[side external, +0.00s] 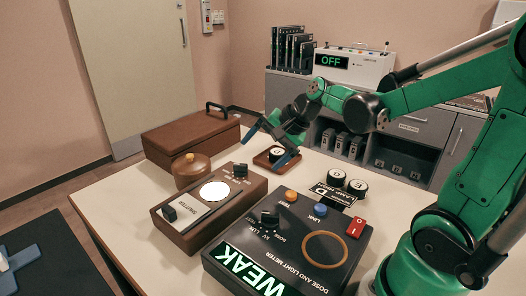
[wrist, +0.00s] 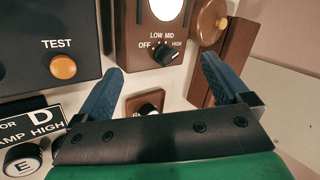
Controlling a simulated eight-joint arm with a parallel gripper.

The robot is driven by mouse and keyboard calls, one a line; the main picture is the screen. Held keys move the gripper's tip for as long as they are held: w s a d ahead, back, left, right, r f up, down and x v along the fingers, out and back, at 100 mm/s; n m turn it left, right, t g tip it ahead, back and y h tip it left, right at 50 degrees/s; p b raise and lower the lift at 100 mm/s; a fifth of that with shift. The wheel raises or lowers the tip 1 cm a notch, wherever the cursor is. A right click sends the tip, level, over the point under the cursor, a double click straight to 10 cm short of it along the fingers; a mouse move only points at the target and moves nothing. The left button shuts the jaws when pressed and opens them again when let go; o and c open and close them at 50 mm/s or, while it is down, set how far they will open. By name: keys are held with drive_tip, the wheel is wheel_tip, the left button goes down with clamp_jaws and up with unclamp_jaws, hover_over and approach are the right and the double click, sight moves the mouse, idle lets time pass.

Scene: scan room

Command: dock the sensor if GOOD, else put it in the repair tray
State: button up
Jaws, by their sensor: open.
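The black dose and light meter (side external: 300,262) at the front has a green display reading WEAK (side external: 250,268) and an orange ring on its top. A small black round piece with a pale top (side external: 277,153) sits on a small brown square tray (side external: 262,160); both show partly in the wrist view, between my fingers. Two similar black pieces (side external: 336,177) (side external: 357,187) stand by a D card (side external: 330,195); one in the wrist view is marked E (wrist: 22,160). I cannot tell which piece is the sensor. My gripper (side external: 268,145) is open and empty above the small tray.
A brown light box (side external: 222,222) with a lit white disc, a knob and a slider stands left of the meter. Behind it are a round lidded pot (side external: 190,168) and a brown case (side external: 185,138). A cabinet-top unit (side external: 355,68) reads OFF. The table's left edge is clear.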

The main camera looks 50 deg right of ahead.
drive_tip(key=s+a+n, duration=0.2)
drive_tip(key=n, duration=0.2)
drive_tip(key=s+a+n+h, duration=0.1)
drive_tip(key=s+a+n, duration=0.1)
drive_tip(key=n, duration=0.2)
drive_tip(key=s+a+r+n, duration=0.1)
drive_tip(key=s+a+n, duration=0.1)
drive_tip(key=a+n, duration=0.1)
drive_tip(key=shift+n+h, duration=0.3)
drive_tip(key=shift+n, duration=0.2)
drive_tip(key=shift+s+a+f+n, duration=0.1)
drive_tip(key=shift+s+a+n, duration=0.25)
drive_tip(key=shift+n, duration=0.65)
